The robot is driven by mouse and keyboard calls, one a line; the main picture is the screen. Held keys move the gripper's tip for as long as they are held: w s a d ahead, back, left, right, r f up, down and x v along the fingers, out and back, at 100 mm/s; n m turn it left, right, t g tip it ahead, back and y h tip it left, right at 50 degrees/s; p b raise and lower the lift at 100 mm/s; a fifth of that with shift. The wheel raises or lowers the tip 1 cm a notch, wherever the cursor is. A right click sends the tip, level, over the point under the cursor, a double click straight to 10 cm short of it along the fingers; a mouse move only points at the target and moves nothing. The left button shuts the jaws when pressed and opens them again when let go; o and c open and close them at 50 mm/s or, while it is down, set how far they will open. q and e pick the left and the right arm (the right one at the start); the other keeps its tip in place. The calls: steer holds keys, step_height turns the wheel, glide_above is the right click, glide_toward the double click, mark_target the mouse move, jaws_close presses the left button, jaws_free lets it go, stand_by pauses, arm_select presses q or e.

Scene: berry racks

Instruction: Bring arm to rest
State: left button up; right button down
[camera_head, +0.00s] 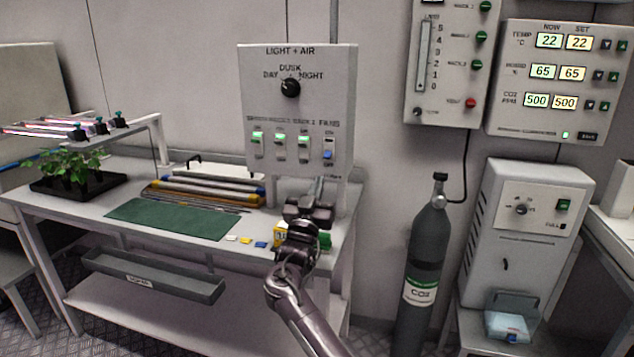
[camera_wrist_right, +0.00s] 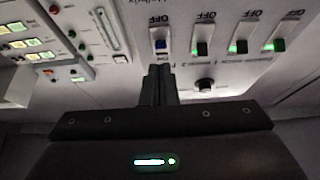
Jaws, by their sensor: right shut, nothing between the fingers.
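My right arm reaches up from the bottom of the head view. Its gripper (camera_head: 318,186) is in front of the lower right part of the LIGHT + AIR panel (camera_head: 262,90), below the blue switch (camera_head: 328,154). In the wrist view the picture is upside down and the fingers (camera_wrist_right: 158,72) are together and empty, pointing at the panel close to the blue switch (camera_wrist_right: 162,46). I cannot tell whether they touch it. Three switches with green lights (camera_head: 281,139) stand in the same row. The dark knob (camera_head: 290,87) is above them. My left gripper is not in view.
The bench (camera_head: 75,212) under the panel holds a green mat (camera_head: 172,218), a plant tray (camera_head: 80,190), long tubes (camera_head: 205,190) and small coloured pieces (camera_head: 246,240). A CO2 cylinder (camera_head: 427,255) and a white cabinet (camera_head: 483,230) stand to the right.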

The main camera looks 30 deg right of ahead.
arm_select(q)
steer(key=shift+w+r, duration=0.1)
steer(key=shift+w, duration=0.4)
arm_select(e)
steer(key=shift+s+a+f, duration=0.15)
steer(key=shift+s+f, duration=0.05)
steer(key=shift+f, duration=0.4)
